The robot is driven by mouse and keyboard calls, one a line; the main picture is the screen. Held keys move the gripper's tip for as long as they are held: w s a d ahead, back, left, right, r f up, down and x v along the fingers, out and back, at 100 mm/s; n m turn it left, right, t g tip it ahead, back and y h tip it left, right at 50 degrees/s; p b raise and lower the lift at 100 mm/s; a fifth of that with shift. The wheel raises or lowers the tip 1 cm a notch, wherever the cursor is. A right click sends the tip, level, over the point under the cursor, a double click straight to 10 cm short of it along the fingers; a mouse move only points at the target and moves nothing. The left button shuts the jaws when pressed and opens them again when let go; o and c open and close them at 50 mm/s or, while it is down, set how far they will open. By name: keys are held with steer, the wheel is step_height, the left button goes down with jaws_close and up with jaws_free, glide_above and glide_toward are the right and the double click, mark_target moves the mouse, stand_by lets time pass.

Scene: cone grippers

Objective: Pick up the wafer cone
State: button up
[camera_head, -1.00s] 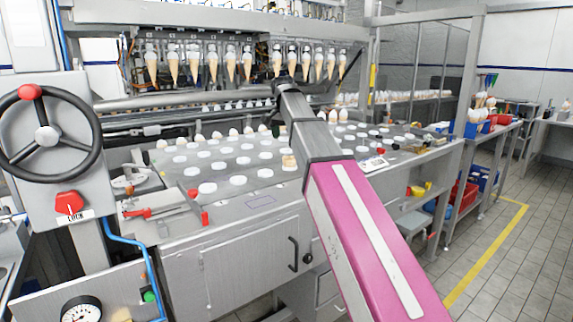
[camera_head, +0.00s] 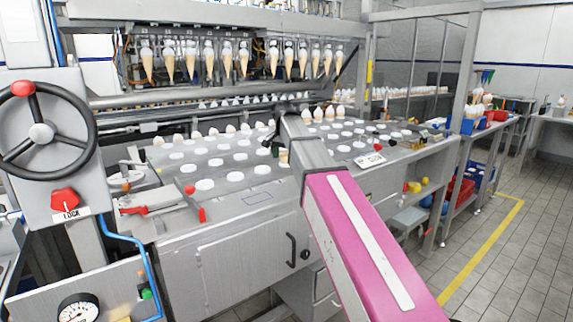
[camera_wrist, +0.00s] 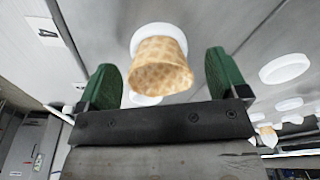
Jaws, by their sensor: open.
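The wafer cone (camera_wrist: 160,68) is a tan, waffle-patterned cup in the wrist view, with a white disc (camera_wrist: 148,33) behind its upper end. My gripper (camera_wrist: 160,62) is open, with one green finger on each side of the cone. A gap shows between the cone and each finger. In the head view, a small part of the cone (camera_head: 284,156) shows beside a dark green finger of my gripper (camera_head: 275,146). My arm hides much of that spot.
The grey worktop (camera_head: 262,198) carries several white discs (camera_head: 236,177). White-tipped cones (camera_head: 232,129) line its back edge, and filled cones (camera_head: 226,60) hang from the machine above. A red-handled clamp (camera_head: 160,205) is at the left front.

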steer(key=shift+f, duration=0.15)
steer(key=shift+c, duration=0.2)
steer(key=c, duration=0.7)
